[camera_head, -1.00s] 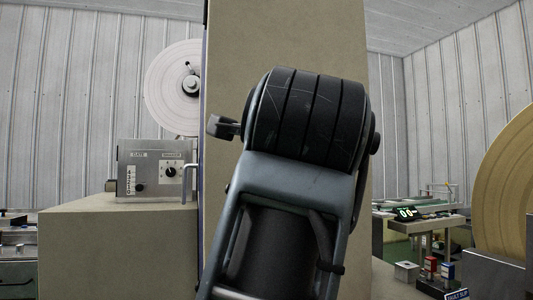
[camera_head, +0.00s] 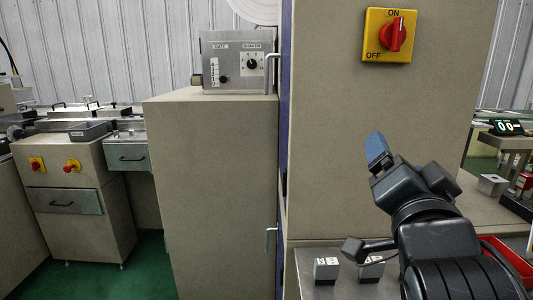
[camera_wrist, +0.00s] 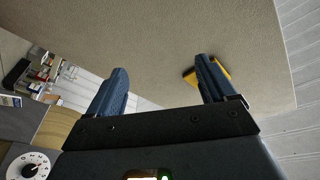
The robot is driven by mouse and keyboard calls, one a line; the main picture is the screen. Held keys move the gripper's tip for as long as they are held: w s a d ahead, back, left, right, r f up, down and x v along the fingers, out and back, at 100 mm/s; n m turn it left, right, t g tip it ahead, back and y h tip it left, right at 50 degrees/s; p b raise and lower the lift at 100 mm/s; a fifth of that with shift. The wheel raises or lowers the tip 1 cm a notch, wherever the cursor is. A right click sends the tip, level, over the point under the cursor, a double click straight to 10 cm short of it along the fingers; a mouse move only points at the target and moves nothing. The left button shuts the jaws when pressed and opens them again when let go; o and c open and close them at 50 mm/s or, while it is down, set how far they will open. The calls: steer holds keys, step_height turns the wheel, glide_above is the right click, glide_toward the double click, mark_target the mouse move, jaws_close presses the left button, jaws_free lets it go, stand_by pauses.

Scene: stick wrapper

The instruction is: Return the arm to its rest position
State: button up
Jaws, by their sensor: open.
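My gripper (camera_head: 378,155) is at the right of the head view, raised in front of the beige machine cabinet (camera_head: 340,110). Its blue fingertip points up and to the left. In the wrist view my gripper (camera_wrist: 160,85) shows two blue fingers spread wide apart with nothing between them. The black arm behind it fills the lower right of the head view.
A yellow ON/OFF plate with a red knob (camera_head: 392,36) is on the cabinet above my gripper. A grey control box (camera_head: 238,62) sits on a lower cabinet (camera_head: 215,170). A red tray (camera_head: 508,262) and small blocks (camera_head: 327,268) lie near the arm. Green floor is clear at left.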

steer(key=s+d+f+n+g+y+p, duration=0.2)
steer(key=s+f+n+y, duration=0.5)
steer(key=s+f, duration=1.05)
steer(key=s+f+n+g+h, duration=0.1)
steer(key=s+f, duration=0.1)
steer(key=s, duration=0.9)
steer(key=s+f+n+g+h, duration=0.1)
steer(key=s+f, duration=0.1)
steer(key=s, duration=1)
steer(key=shift+d+f+n+g+h+p, duration=0.2)
steer(key=shift+f+n+g+h+p, duration=0.1)
steer(key=shift+h+p, duration=0.15)
steer(key=shift+s, duration=0.1)
